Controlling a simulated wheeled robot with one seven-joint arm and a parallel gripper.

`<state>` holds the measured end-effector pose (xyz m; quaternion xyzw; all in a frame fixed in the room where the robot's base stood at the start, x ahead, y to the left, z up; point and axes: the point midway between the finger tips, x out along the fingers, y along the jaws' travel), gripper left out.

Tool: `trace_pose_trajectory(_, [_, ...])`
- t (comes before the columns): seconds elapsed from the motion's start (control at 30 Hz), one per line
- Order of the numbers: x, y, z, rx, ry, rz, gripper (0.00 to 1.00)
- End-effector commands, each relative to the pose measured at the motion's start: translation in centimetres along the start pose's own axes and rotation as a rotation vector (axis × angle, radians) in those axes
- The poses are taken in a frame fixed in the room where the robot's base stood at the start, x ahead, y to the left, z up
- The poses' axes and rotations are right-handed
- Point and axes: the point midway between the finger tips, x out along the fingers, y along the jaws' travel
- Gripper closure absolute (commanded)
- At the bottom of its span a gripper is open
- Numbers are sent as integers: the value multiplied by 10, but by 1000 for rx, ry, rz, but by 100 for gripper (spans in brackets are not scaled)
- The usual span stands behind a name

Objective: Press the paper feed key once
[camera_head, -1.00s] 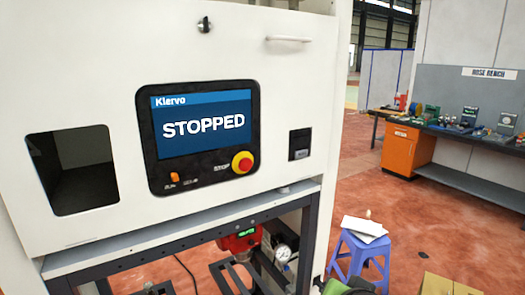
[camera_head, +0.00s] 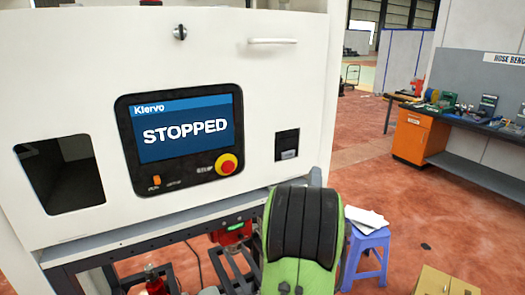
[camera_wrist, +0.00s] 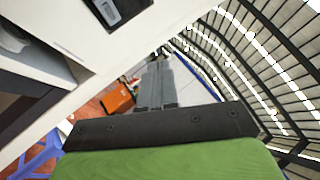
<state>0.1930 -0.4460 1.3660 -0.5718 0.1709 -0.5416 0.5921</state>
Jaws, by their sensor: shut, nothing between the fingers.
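The machine's screen (camera_head: 186,128) reads STOPPED. To its right, a small black printer panel (camera_head: 287,138) is set in the white front, with a grey key (camera_head: 289,155) at its lower part. The panel also shows at the top left of the wrist view (camera_wrist: 133,10), with the light key (camera_wrist: 109,11) partly in frame. My gripper (camera_wrist: 156,68) is shut and empty, its grey fingers together in the wrist view. In the head view my green and black wrist is below and right of the panel, apart from it; the fingers are mostly hidden behind it.
A red stop button (camera_head: 227,164) and an orange switch (camera_head: 156,181) sit under the screen. A handle (camera_head: 272,41) is above the panel. A blue stool (camera_head: 367,245) with papers stands right. A bench with an orange cabinet (camera_head: 418,139) is farther back.

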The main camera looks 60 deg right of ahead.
Motion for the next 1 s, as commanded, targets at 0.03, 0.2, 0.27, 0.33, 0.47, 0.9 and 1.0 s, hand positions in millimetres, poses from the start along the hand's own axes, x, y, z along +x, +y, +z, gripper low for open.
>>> trace_pose_trajectory(0.03, [0, 0, 0, 1, 0, -1, 100])
trace_pose_trajectory(0.2, [0, 1, 0, 0, -1, 0, 100])
trace_pose_trajectory(0.27, [0, 1, 1, 0, -2, -1, 100])
trace_pose_trajectory(0.33, [1, 4, 2, 1, -2, -2, 100])
trace_pose_trajectory(0.47, [6, 12, 5, 1, -3, -4, 100])
trace_pose_trajectory(0.9, [46, 39, 35, 1, -3, -2, 100])
trace_pose_trajectory(1.0, [54, 45, 41, 1, -2, 0, 100])
